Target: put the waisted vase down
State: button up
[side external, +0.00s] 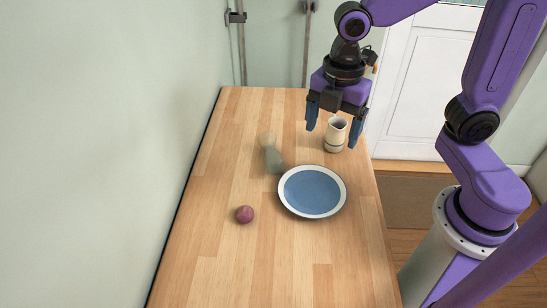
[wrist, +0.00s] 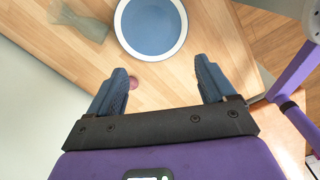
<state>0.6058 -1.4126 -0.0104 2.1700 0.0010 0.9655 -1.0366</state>
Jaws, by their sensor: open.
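The waisted vase, greenish-grey and see-through (side external: 272,159), is on the wooden table at the plate's far-left side. In the side view its far end looks tan, and I cannot tell surely whether it stands or lies. It also shows at the top left of the wrist view (wrist: 82,22), narrow in the middle. My gripper (side external: 333,135) is open and hangs over the table, apart from the vase.
A blue plate with a white rim (side external: 312,191) lies right of the vase, close to it. A cream jug (side external: 335,135) stands behind the plate, near the right edge. A plum-coloured ball (side external: 244,214) lies front left. The table's front is clear (side external: 270,270).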

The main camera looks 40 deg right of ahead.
aim_at(273, 151)
jog(key=w+a+f+n, duration=0.1)
jog(key=w+f+n, duration=0.1)
jog(key=w+n, duration=1.1)
jog(key=w+f+m, duration=0.1)
jog(key=f, duration=0.2)
jog(key=w+f+m, duration=0.1)
jog(key=f, duration=0.3)
jog(key=f+m, duration=0.1)
jog(key=f, duration=0.3)
jog(key=shift+w+a+f, duration=0.1)
jog(key=shift+w, duration=0.3)
jog(key=shift+w+f, duration=0.1)
jog(key=shift+f, duration=2.7)
jog(key=c, duration=1.3)
jog(key=shift+r, duration=0.15)
